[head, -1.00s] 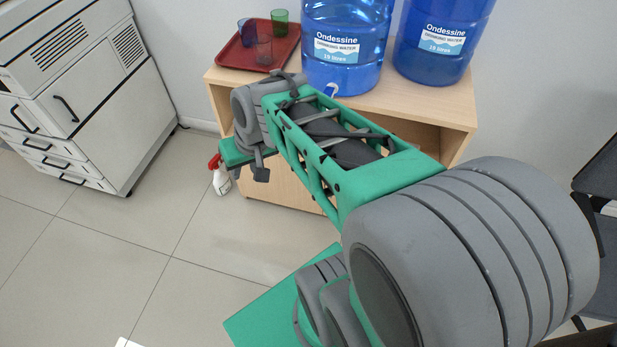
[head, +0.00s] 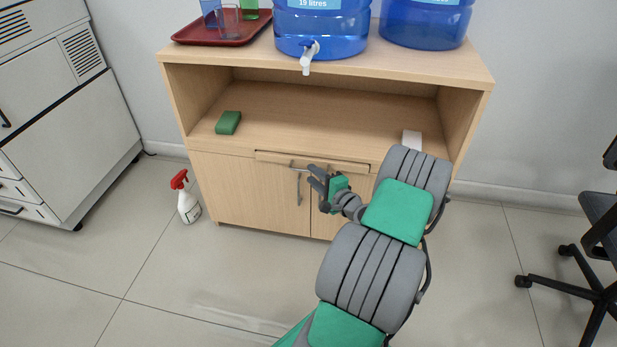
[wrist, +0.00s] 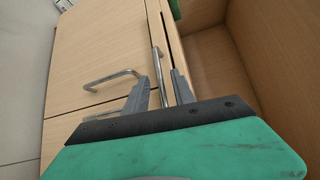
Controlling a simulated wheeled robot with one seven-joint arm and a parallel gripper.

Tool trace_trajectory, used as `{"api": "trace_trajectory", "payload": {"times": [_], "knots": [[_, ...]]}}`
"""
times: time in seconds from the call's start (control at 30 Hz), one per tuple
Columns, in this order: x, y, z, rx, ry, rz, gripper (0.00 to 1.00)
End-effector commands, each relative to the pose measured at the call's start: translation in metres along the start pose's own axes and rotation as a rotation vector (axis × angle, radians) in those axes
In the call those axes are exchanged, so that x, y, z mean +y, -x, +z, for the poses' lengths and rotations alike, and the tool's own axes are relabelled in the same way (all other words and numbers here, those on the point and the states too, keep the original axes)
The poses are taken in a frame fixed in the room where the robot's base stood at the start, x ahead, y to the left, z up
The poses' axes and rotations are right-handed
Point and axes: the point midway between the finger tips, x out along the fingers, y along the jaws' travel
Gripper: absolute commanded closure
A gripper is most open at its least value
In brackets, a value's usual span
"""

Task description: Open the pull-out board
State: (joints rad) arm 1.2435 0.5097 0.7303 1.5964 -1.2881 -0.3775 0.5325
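The pull-out board (head: 275,157) is a narrow wooden strip just under the open shelf of the cabinet; it looks flush or nearly flush with the front. Its metal bar handle (wrist: 157,70) shows in the wrist view. My gripper (head: 312,181) is in front of the board in the head view. In the wrist view my gripper (wrist: 160,88) has its two fingers apart, one on each side of the bar handle. I see no clear contact between fingers and bar. The far end of the handle is hidden behind my gripper in the head view.
Cabinet doors (head: 240,195) with a vertical handle (head: 298,188) lie below the board. The shelf holds a green block (head: 228,122) and a white item (head: 412,140). A spray bottle (head: 188,205) stands on the floor at left; a chair (head: 590,250) is at right. Floor before the cabinet is free.

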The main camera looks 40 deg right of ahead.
Motion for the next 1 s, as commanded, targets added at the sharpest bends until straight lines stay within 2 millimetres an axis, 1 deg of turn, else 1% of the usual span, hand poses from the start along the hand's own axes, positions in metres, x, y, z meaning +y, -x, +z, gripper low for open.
{"api": "trace_trajectory", "payload": {"times": [0.03,0.1,0.2,0.3,0.47,0.57,0.87,1.0], "knots": [[0.003,-0.011,0.001,-0.004,0.003,-0.001,0.69],[0.002,-0.022,0.001,-0.004,0.003,0.000,0.69],[0.002,-0.033,0.001,-0.003,0.002,0.001,0.69],[0.001,-0.036,0.001,-0.002,0.001,0.001,0.69],[0.000,-0.036,0.001,-0.002,0.001,0.001,0.69],[0.000,-0.036,0.001,-0.002,0.001,0.001,0.76],[0.000,-0.036,0.001,-0.002,0.002,0.002,1.00],[0.000,-0.035,0.001,-0.002,0.002,0.002,1.00]]}}
